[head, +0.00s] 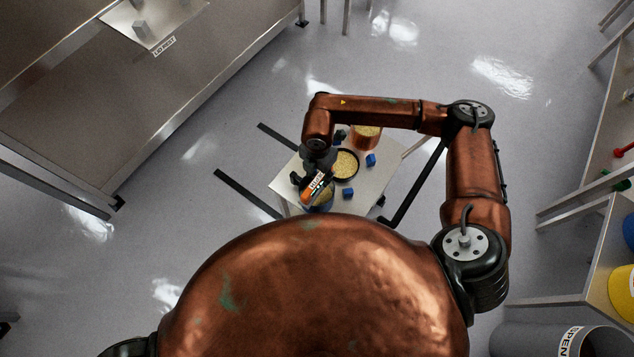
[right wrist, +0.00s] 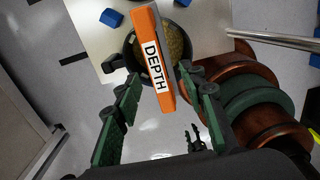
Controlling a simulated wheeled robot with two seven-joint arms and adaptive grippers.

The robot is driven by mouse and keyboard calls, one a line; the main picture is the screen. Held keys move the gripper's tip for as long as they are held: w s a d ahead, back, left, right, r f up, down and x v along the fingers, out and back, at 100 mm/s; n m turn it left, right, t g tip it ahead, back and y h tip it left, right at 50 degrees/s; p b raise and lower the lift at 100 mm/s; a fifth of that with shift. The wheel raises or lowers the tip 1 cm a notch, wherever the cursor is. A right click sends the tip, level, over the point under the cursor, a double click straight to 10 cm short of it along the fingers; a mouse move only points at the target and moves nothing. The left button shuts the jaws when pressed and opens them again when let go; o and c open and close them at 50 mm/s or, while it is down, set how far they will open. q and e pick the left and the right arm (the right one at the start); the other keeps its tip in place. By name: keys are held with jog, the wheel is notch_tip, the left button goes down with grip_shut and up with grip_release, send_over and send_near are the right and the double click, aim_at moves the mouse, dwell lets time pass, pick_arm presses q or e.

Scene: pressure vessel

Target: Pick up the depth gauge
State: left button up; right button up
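The depth gauge (head: 314,187) is an orange block with a white label over the small table. It also shows in the right wrist view (right wrist: 155,62), where the label reads DEPTH. My right gripper (head: 311,178) is over the near left part of the table, at the gauge. In the right wrist view, its green-padded fingers (right wrist: 158,86) are spread, with the gauge's near end between them. A gap shows on the gauge's left side; its right edge is close to the right finger, and I cannot tell whether they touch. My left gripper is out of view.
The small table (head: 374,190) holds a black pan of yellow grain (head: 345,164), a copper pot of grain (head: 367,136) and blue cubes (head: 370,160). A metal bench (head: 130,95) stands left; shelving (head: 577,243) stands right.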

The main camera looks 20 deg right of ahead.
aim_at(317, 179)
jog(key=shift+w+a+f, duration=0.1)
jog(key=shift+w+f, duration=0.1)
jog(key=shift+f, duration=0.35)
jog(key=shift+w+a+f, duration=0.1)
jog(key=shift+w+f, duration=0.05)
jog(key=shift+f, duration=0.4)
jog(key=shift+d+f, duration=0.1)
jog(key=shift+f, duration=1.5)
jog(key=shift+c, duration=0.4)
jog(key=c, duration=0.6)
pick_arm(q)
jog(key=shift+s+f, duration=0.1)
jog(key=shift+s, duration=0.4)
pick_arm(e)
grip_shut()
